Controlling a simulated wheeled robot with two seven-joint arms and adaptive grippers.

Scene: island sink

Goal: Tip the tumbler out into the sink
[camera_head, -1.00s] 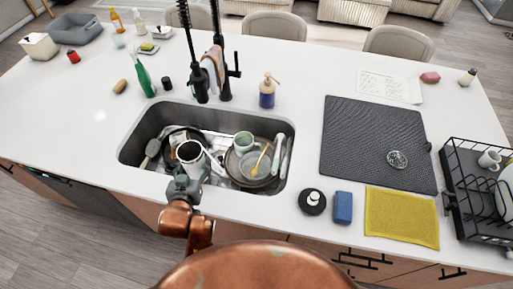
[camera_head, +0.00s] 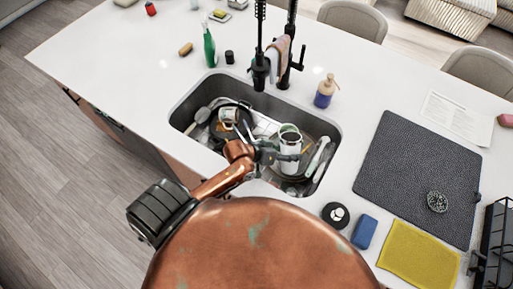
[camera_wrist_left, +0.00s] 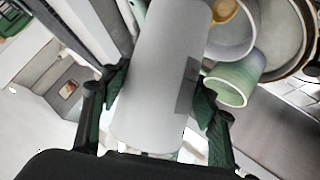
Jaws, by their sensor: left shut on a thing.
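My left gripper (camera_head: 277,154) is shut around the side of a pale tumbler (camera_head: 290,150) over the right half of the sink (camera_head: 190,104). The tumbler looks roughly upright in the head view; its contents cannot be made out. In the left wrist view the tumbler (camera_wrist_left: 160,75) is a plain grey-white cylinder between the dark fingers of the gripper (camera_wrist_left: 158,105). A pale green mug (camera_wrist_left: 235,82) is beside it there, partly hidden behind it in the head view. My right gripper is not in view.
A dark pan (camera_head: 244,109) and other dishes crowd the sink. A black faucet (camera_head: 262,70) stands behind it. A soap dispenser (camera_head: 325,92), a blue sponge (camera_head: 364,231), a yellow cloth (camera_head: 419,252) and a dark mat (camera_head: 410,170) lie right. The counter on the left is mostly clear.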

